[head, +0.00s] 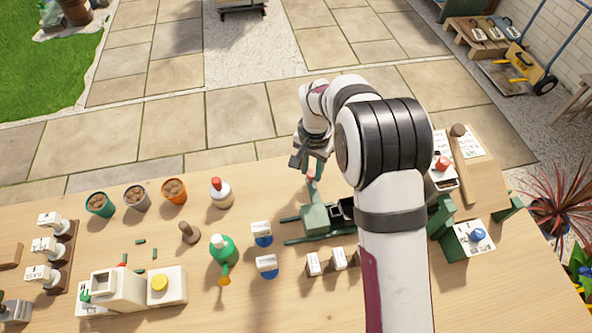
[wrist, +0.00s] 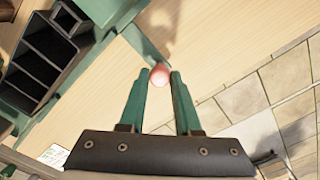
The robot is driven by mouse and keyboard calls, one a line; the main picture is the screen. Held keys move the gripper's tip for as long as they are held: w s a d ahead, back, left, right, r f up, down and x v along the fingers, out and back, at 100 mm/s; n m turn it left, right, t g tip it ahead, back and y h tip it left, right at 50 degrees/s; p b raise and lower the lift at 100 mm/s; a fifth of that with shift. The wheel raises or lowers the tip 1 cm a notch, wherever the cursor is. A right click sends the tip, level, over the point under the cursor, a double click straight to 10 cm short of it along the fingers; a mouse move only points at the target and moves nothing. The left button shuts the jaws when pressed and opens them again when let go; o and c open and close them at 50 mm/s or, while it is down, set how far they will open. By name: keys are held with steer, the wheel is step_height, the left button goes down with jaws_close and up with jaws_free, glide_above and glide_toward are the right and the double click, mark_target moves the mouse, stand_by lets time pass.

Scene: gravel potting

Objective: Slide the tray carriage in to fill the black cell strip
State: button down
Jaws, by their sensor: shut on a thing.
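The black cell strip (head: 342,212) sits beside a green box-shaped fixture (head: 315,219), partly hidden behind my arm. In the wrist view the strip (wrist: 42,65) is at the upper left, and its visible cells look dark and empty. Green rails (head: 290,241) run along the table beneath the fixture; I cannot tell which part is the tray carriage. My gripper (head: 310,170) is over the fixture's far side. In the wrist view the green fingers of my gripper (wrist: 158,78) are shut on a red knob (wrist: 159,75), which shows between their tips.
Small white-labelled blocks (head: 313,263) stand in front of the rails. A green stand (head: 452,240) is to the right of my arm. Bare table lies at the front middle.

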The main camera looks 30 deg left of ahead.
steer(key=w+d, duration=1.6)
steer(key=shift+w+d, duration=0.2)
steer(key=shift+w, duration=0.05)
steer(key=c, duration=0.6)
jaws_free()
step_height(320, 180, up, 16)
steer(key=shift+f, duration=0.1)
